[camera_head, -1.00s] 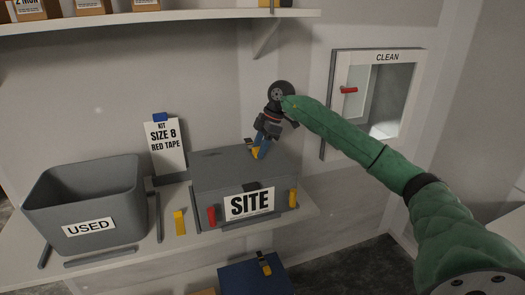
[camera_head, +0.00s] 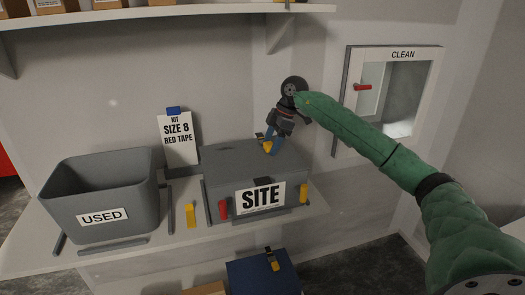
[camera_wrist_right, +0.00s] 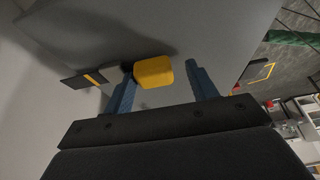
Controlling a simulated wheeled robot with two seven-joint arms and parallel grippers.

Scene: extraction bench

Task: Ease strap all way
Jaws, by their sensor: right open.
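The grey SITE box (camera_head: 232,168) stands on the bench with its lid down. A strap's yellow tab (camera_head: 267,147) shows at the back of the lid. My right gripper (camera_head: 270,143) reaches down over this spot. In the right wrist view, its blue fingers (camera_wrist_right: 162,84) are open, one on each side of the yellow tab (camera_wrist_right: 154,72), with a gap showing on the right. I cannot tell whether the left finger touches it. A dark piece with a yellow stripe (camera_wrist_right: 88,79) lies to the left. My left gripper is out of view.
A grey USED bin (camera_head: 103,190) stands left of the box. A red tab (camera_head: 223,209) and yellow tab (camera_head: 303,193) are at the box's front. A SIZE 8 card (camera_head: 178,150) stands behind. A CLEAN hatch (camera_head: 349,100) is on the wall. A blue box (camera_head: 255,279) sits below.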

